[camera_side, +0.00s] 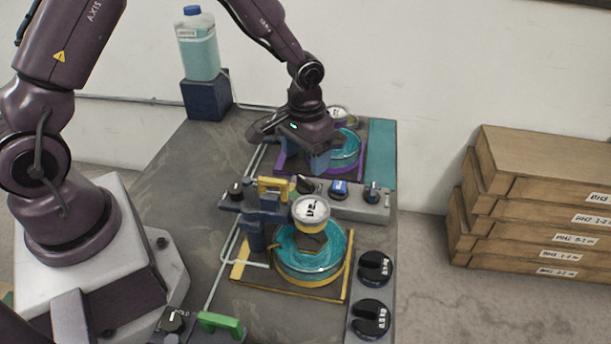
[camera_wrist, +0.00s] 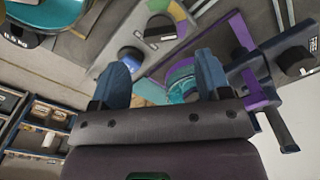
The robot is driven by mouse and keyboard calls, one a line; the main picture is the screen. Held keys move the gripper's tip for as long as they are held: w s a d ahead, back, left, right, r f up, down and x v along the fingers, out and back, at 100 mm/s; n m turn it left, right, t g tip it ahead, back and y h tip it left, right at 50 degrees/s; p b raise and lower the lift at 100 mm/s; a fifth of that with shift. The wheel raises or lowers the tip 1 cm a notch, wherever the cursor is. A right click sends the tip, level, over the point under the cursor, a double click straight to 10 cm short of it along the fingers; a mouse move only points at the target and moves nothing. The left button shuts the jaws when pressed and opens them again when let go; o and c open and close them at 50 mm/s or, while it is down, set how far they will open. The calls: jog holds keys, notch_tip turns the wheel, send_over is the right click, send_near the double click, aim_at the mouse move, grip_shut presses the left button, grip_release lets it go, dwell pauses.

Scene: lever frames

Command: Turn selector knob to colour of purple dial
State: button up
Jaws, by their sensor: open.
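My gripper (camera_side: 318,163) is open and empty at the purple-framed station, behind the control panel (camera_side: 358,206). In the wrist view its two blue fingers stand wide apart (camera_wrist: 162,65). A black selector knob (camera_wrist: 160,29) with a green and yellow sector plate lies beyond the fingers; which colour it points to I cannot tell. In the side view a black knob (camera_side: 307,184), likely the same one, is just in front of my gripper. The purple station's dial (camera_side: 338,112) is partly hidden behind my wrist, and its reading is not legible.
A blue knob (camera_wrist: 131,58) is close by the left finger. A purple bar (camera_wrist: 262,97) and a black knob (camera_wrist: 296,61) are at the right. In the side view a yellow handle (camera_side: 273,187) and the yellow station's dial (camera_side: 311,209) stand nearer the camera.

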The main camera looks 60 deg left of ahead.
aim_at(306, 179)
notch_tip(306, 179, down, 6)
jog(key=shift+f, duration=0.1)
jog(key=shift+c, duration=0.4)
jog(key=c, duration=0.8)
jog(key=shift+m, duration=1.5)
jog(key=shift+c, duration=0.2)
jog(key=o, duration=0.9)
